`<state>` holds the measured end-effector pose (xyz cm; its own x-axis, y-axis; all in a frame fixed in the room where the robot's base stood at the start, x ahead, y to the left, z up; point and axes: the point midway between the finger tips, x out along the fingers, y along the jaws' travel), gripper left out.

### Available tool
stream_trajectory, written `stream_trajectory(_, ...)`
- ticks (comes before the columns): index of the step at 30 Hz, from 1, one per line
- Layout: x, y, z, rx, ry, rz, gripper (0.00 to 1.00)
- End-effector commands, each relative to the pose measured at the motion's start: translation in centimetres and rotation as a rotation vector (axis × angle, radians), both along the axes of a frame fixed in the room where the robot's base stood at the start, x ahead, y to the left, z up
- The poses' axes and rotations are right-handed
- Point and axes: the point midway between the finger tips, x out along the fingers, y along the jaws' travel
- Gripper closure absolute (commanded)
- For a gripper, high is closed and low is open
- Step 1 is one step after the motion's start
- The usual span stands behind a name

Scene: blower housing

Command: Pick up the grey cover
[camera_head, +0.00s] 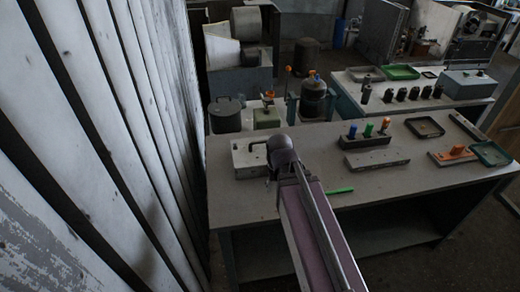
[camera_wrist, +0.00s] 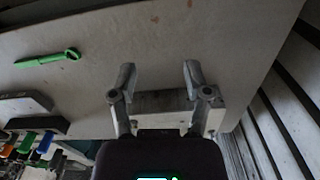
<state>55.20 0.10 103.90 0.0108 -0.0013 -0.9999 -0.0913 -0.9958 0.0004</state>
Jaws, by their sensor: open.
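A pale grey box-like part (camera_head: 246,158) lies at the left end of the front workbench; it looks like the grey cover. In the wrist view the cover (camera_wrist: 208,120) lies beneath my gripper (camera_wrist: 159,73), with a darker grey face showing between the fingers. My gripper is open, its two fingers apart and nothing clasped. In the head view my arm and wrist hide the fingertips and the cover's right end. I cannot tell how high the fingers are above it or whether they touch it.
A grey bar (camera_head: 376,160) and a block with coloured knobs (camera_head: 365,139) lie further right. A slatted wall (camera_head: 125,100) stands close on the left.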

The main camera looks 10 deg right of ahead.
Motion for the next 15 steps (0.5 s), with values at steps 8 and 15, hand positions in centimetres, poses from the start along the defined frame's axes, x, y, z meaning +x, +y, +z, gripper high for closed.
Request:
stream_trajectory(8,6.1,0.2,2.5,0.009,-0.039,-0.31,0.38)
stream_trajectory(15,12.6,0.4,5.0,0.037,-0.084,-0.683,0.38)
